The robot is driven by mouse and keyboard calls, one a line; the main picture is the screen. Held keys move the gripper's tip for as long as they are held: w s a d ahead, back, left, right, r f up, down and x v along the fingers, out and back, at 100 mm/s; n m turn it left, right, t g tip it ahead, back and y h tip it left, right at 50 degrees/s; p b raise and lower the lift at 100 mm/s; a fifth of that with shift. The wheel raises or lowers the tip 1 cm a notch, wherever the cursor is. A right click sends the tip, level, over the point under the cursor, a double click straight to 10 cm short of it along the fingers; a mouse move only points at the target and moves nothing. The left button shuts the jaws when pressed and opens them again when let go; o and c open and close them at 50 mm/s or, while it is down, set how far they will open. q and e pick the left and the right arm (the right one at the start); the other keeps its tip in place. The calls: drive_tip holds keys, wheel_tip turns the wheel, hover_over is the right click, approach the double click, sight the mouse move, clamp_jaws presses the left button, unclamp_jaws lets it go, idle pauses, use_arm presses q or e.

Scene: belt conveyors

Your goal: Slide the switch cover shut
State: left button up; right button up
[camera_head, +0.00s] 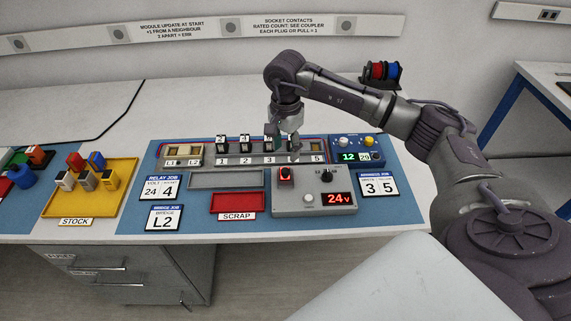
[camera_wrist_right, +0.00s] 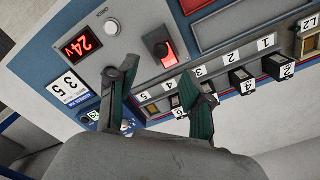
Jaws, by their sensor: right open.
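A grey power box (camera_head: 313,201) with a red 24 V display stands at the front of the blue mat. On its left part is a red-lit switch (camera_head: 286,176) in a dark frame; it also shows in the right wrist view (camera_wrist_right: 159,46), where a dark piece lies over part of the red. I cannot tell which part is a sliding cover. My right gripper (camera_head: 293,151) is over the relay rail behind the box. In the wrist view its fingers (camera_wrist_right: 162,82) are apart with nothing held between them. My left gripper is not in view.
The relay rail (camera_head: 244,160) holds several black modules in numbered slots. A beige L1/L2 unit (camera_head: 182,153) is at its left, a blue meter (camera_head: 357,148) at its right. A red scrap tray (camera_head: 234,203) and a yellow stock tray (camera_head: 112,205) lie to the left.

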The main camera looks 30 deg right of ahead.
sight(285, 170)
wheel_tip(285, 170, down, 8)
drive_tip(key=shift+r+p, duration=0.1)
drive_tip(key=shift+p, duration=0.55)
drive_tip(key=shift+c, duration=0.3)
clamp_jaws()
